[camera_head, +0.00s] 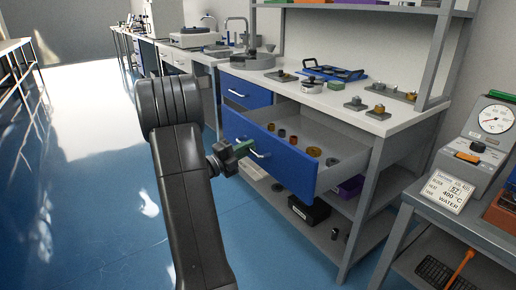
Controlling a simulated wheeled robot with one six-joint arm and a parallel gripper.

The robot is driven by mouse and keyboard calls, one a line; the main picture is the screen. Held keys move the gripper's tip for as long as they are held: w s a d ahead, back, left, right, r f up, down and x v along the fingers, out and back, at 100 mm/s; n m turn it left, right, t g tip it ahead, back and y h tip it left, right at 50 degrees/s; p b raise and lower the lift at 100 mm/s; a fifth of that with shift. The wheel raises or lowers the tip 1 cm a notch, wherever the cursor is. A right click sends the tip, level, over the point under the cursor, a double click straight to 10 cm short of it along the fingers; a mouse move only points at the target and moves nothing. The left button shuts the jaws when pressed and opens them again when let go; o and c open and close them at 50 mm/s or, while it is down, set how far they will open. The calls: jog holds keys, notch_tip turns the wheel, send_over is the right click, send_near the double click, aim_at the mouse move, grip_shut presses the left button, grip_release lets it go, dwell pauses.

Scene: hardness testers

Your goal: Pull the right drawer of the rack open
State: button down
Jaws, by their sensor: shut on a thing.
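The rack (372,128) is a grey-framed bench with a white top and blue drawers. Its right drawer (292,172) is pulled well out, so its grey inside shows with several small brass and dark round pieces. The drawer's pale bar handle (258,154) is on the blue front. My gripper (243,150) is at this handle and shut on it; the dark wrist hides part of the fingers. My black arm comes up from the bottom of the view and covers part of the floor.
Another blue drawer (246,92) at the left is shut. A lower shelf holds a black box (308,209) and other items under the open drawer. A grey side table (440,206) with a dial tester (489,130) stands at the right. Blue floor (100,190) is clear at the left.

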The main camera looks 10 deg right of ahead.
jog(key=shift+s+a, duration=0.2)
jog(key=shift+a, duration=0.3)
jog(key=c, duration=1.6)
grip_release()
jog(key=shift+o, duration=0.2)
jog(key=p+v, duration=0.2)
jog(key=v, duration=1.1)
jog(key=shift+s+a+p, duration=0.2)
jog(key=shift+a+p, duration=0.15)
jog(key=shift+f, duration=0.1)
jog(key=b+x, duration=0.2)
jog(key=x, duration=1.2)
jog(key=shift+b, duration=0.4)
